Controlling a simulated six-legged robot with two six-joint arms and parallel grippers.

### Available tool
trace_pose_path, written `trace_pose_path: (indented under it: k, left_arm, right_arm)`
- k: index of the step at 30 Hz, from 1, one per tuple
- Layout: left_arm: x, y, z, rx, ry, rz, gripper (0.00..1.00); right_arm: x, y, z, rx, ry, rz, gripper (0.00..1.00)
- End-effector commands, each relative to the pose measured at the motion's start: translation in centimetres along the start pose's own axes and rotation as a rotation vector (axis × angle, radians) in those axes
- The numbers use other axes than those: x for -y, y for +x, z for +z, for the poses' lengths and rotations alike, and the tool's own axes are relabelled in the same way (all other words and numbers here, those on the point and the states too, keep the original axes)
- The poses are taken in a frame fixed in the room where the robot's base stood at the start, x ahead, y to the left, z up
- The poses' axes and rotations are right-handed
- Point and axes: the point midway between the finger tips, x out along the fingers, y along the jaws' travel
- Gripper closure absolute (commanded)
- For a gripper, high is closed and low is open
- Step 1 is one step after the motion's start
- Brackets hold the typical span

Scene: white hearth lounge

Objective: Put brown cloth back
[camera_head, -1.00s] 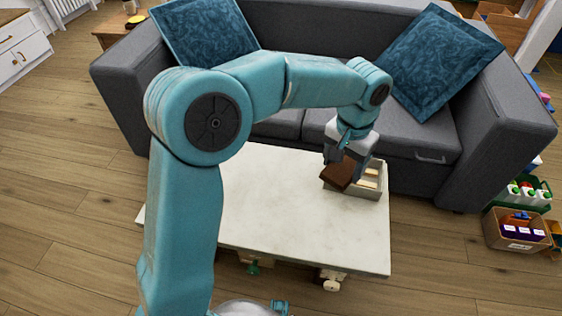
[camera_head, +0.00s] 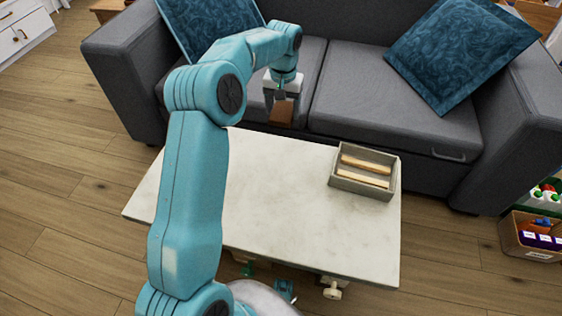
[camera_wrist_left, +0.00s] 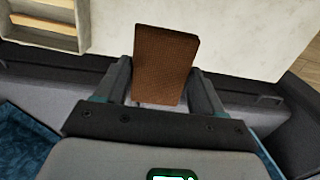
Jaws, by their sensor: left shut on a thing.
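My left gripper (camera_head: 283,92) is shut on the brown cloth (camera_head: 282,111), a small flat folded piece. It holds the cloth up near the far edge of the white table, in front of the grey sofa seat. In the left wrist view the brown cloth (camera_wrist_left: 165,62) stands between the two fingers of my left gripper (camera_wrist_left: 160,85). A grey box (camera_head: 362,184) sits at the right end of the table, apart from the cloth. It holds light wooden-looking pieces. My right gripper is not in view.
The white table (camera_head: 285,205) is otherwise bare. The grey sofa (camera_head: 350,100) stands right behind it, with blue cushions (camera_head: 462,52) on it. A bin of small items (camera_head: 530,238) is on the floor at the right.

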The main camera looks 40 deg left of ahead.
Motion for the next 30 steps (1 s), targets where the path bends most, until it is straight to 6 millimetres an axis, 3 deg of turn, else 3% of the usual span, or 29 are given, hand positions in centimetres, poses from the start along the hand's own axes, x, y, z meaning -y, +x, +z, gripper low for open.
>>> trace_pose_path:
  k: [5,15,18,25,30]
  left_arm:
    - [0.9,2.8,-0.2,0.002,-0.016,-0.002,0.60]
    - [0.8,12.4,-0.3,0.003,-0.014,-0.001,0.60]
    - [0.8,14.0,-0.4,0.002,-0.014,-0.001,0.60]
    - [0.8,15.6,-0.5,0.001,-0.015,-0.001,0.60]
    - [0.8,18.9,-0.5,0.003,-0.014,-0.002,0.60]
  right_arm:
    - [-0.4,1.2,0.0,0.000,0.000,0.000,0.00]
    - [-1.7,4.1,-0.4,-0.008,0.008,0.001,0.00]
    - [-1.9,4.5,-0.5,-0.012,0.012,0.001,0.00]
    - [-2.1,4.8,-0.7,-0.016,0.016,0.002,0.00]
    - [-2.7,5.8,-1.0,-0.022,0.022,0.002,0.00]
